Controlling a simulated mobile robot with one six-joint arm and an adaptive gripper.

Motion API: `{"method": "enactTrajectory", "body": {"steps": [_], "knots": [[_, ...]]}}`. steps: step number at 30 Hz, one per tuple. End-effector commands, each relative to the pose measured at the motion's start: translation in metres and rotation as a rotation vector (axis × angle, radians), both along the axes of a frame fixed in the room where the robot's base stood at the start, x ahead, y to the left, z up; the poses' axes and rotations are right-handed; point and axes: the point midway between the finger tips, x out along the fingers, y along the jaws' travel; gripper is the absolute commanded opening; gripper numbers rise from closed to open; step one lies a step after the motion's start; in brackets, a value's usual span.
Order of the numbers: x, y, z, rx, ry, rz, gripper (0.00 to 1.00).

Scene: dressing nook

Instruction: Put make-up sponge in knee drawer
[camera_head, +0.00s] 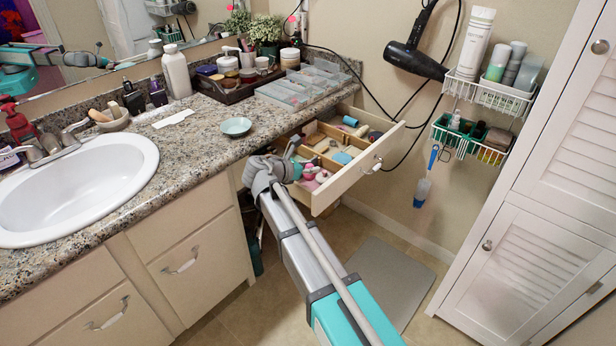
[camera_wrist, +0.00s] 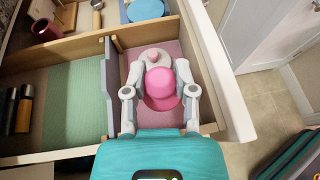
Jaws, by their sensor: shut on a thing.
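The knee drawer (camera_head: 352,184) is pulled open under the counter, its inside split by wooden dividers. My gripper (camera_head: 292,166) reaches into its near end. In the wrist view my gripper (camera_wrist: 150,72) is shut on a bright pink, rounded make-up sponge (camera_wrist: 163,84). The sponge is between the fingers, over a pink-lined compartment (camera_wrist: 172,48). A paler pink-and-grey item (camera_wrist: 153,58) lies just beyond it, partly covered. Whether the sponge touches the drawer floor, I cannot tell. In the head view pink items show beside my gripper, but I cannot tell them apart.
The drawer also holds a blue round item (camera_wrist: 145,10), a maroon cylinder (camera_wrist: 44,30) and dark tubes (camera_wrist: 24,108). A green-lined compartment (camera_wrist: 75,95) is mostly bare. The counter (camera_head: 205,130) is above.

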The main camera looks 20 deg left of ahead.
Motion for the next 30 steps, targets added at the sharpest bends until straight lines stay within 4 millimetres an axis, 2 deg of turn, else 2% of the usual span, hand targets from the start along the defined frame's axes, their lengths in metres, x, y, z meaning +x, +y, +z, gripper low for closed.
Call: {"method": "enactTrajectory", "body": {"steps": [2,6,12,30], "knots": [[0.005,0.002,-0.009,0.000,0.000,0.000,0.17],[0.003,0.001,-0.022,0.000,0.000,0.000,0.17],[0.003,0.001,-0.034,0.000,0.000,0.000,0.17],[0.003,0.001,-0.039,0.000,0.000,0.000,0.17]]}}
